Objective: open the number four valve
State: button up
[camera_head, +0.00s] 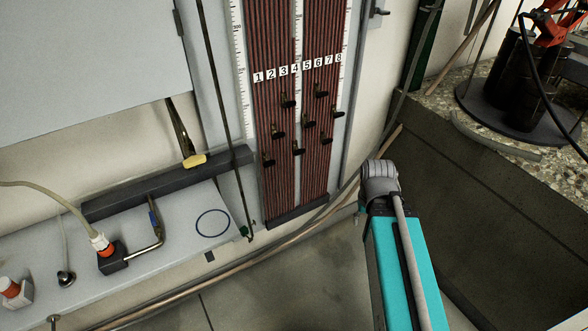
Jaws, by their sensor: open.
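A panel of reddish-brown tubes (275,40) stands upright on the wall, with white number labels (295,68) from 1 to 8 across it. Several small dark valves sit below the labels at staggered heights. My arm, teal and grey, rises at lower right, in front of and right of the panel's foot. My gripper cannot be made out.
A grey bench (180,240) at lower left holds a black ring (212,223), a bent pipe fitting (150,240) and orange-white hose connectors (100,243). A dark tank wall (470,200) with gravel on top stands at right. Pipes run along the floor edge below the panel.

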aim_at(299, 152)
jog(key=z, duration=0.05)
jog(key=k, duration=1.65)
jog(key=u, duration=1.05)
jog(key=i, duration=1)
jog(key=z, duration=0.05)
